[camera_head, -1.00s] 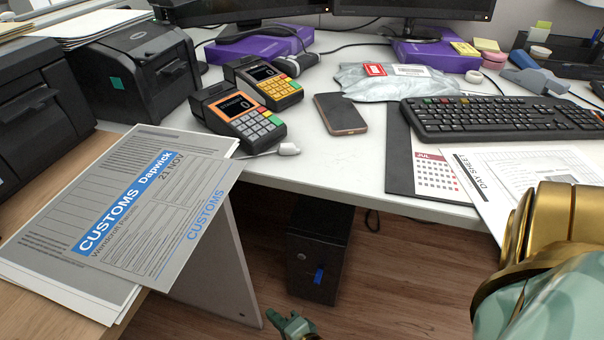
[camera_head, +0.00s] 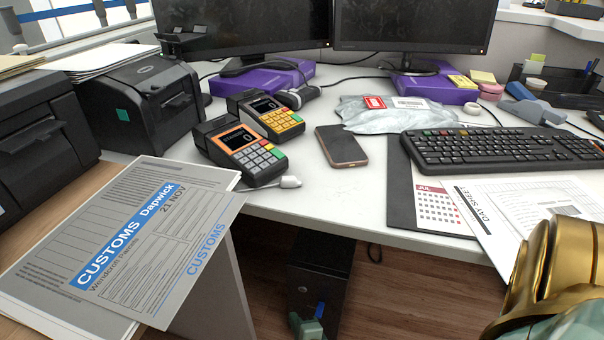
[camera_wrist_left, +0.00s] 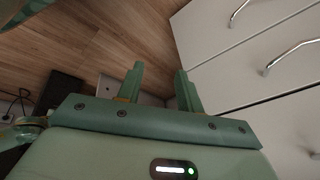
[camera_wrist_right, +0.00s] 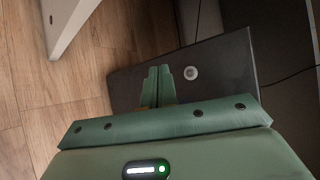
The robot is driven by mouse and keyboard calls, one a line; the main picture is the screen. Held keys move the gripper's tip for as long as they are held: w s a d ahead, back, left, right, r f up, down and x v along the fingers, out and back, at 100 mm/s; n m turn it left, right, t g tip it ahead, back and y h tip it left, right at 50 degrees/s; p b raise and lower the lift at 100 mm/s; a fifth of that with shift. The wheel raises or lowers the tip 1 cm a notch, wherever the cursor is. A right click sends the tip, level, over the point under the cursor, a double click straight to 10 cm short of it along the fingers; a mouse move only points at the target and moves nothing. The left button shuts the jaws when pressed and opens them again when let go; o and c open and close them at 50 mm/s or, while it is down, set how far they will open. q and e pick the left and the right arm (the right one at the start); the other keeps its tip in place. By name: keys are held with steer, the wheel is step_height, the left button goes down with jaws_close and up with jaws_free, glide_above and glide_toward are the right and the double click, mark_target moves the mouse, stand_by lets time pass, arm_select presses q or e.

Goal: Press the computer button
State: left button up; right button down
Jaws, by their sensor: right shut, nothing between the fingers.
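The computer (camera_head: 320,262) is a black tower standing on the floor under the desk; the right wrist view also shows its dark face (camera_wrist_right: 225,62). Its round silver button (camera_wrist_right: 190,73) is clear in the right wrist view. My right gripper (camera_wrist_right: 158,70) is shut and empty, its fingertips just left of the button in that view. In the head view this gripper (camera_head: 308,325) shows low in front of the tower, beside a blue part (camera_head: 319,310). Whether it touches the tower cannot be told. My left gripper (camera_wrist_left: 160,70) is open and empty, above the floor near white drawers.
The white desk (camera_head: 330,205) overhangs the tower. A white drawer unit (camera_wrist_left: 250,50) with metal handles is close to my left gripper. A desk leg (camera_wrist_right: 68,20) shows at the right wrist view's upper left. Cables run beside the tower. Customs papers (camera_head: 150,235) lie at left.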

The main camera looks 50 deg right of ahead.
mark_target(303, 289)
arm_select(q)
steer(key=shift+w+d+r, duration=0.15)
steer(key=shift+w+r, duration=0.05)
steer(key=shift+r, duration=0.05)
arm_select(e)
steer(key=d, duration=0.1)
steer(key=w+d, duration=0.1)
steer(key=d, duration=0.1)
steer(key=w+d, duration=0.1)
steer(key=d, duration=0.1)
arm_select(q)
steer(key=shift+f, duration=0.1)
steer(key=shift+w, duration=0.1)
stand_by(0.8)
arm_select(e)
steer(key=shift+w+d, duration=0.1)
stand_by(0.8)
steer(key=shift+d, duration=0.2)
